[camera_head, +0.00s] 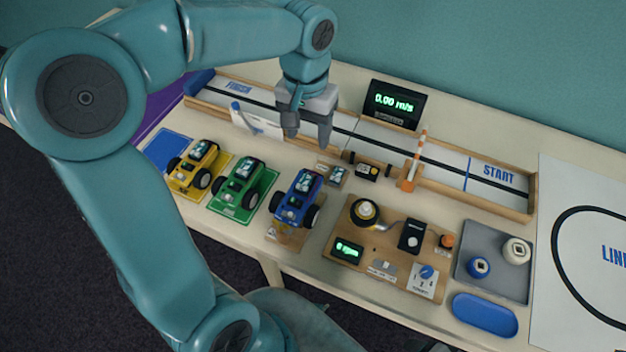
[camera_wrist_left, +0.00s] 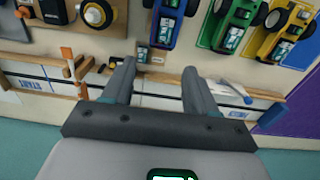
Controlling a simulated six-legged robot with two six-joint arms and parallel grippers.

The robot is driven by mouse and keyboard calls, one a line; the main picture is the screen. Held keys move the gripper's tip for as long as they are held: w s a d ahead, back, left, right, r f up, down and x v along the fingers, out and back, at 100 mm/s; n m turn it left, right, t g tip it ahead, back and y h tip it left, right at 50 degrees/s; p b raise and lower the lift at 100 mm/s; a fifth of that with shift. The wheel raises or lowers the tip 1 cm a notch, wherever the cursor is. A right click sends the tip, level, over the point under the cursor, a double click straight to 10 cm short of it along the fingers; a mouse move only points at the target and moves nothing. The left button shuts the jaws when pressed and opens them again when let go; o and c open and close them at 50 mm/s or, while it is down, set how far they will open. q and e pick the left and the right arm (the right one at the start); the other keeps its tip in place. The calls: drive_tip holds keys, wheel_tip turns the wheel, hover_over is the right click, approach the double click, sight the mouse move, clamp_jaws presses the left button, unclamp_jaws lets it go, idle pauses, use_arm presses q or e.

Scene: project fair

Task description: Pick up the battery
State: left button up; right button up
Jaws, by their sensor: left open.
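A small block that looks like the battery (camera_head: 336,174) lies on the table just behind the blue car, on a small pale label. It also shows in the wrist view (camera_wrist_left: 143,52), just beyond my left fingertips and slightly left of the gap. It is small, so its details are hard to read. Similar blocks sit on top of the cars. My left gripper (camera_head: 308,140) is open and empty, pointing down over the wooden-edged track, behind and left of the block. In the wrist view its two fingers (camera_wrist_left: 159,68) stand wide apart. My right gripper is not in view.
Blue (camera_head: 298,197), green (camera_head: 239,184) and yellow (camera_head: 194,168) cars stand in front of the track. A speed display (camera_head: 393,104) stands behind it. An orange-striped barrier (camera_head: 409,176), a wooden board of parts (camera_head: 340,222) and a grey tray (camera_head: 510,285) are to the right.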

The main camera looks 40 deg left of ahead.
use_arm(q)
drive_tip(key=b, duration=0.1)
hover_over(305, 180)
wheel_tip(305, 180, down, 10)
drive_tip(key=shift+d, duration=0.15)
drive_tip(key=shift+s+f, duration=0.1)
drive_tip(key=shift+f, duration=0.4)
drive_tip(key=f, duration=0.4)
drive_tip(key=shift+w, duration=0.2)
drive_tip(key=shift+s+f, duration=0.1)
drive_tip(key=shift+f, duration=0.2)
clamp_jaws()
unclamp_jaws()
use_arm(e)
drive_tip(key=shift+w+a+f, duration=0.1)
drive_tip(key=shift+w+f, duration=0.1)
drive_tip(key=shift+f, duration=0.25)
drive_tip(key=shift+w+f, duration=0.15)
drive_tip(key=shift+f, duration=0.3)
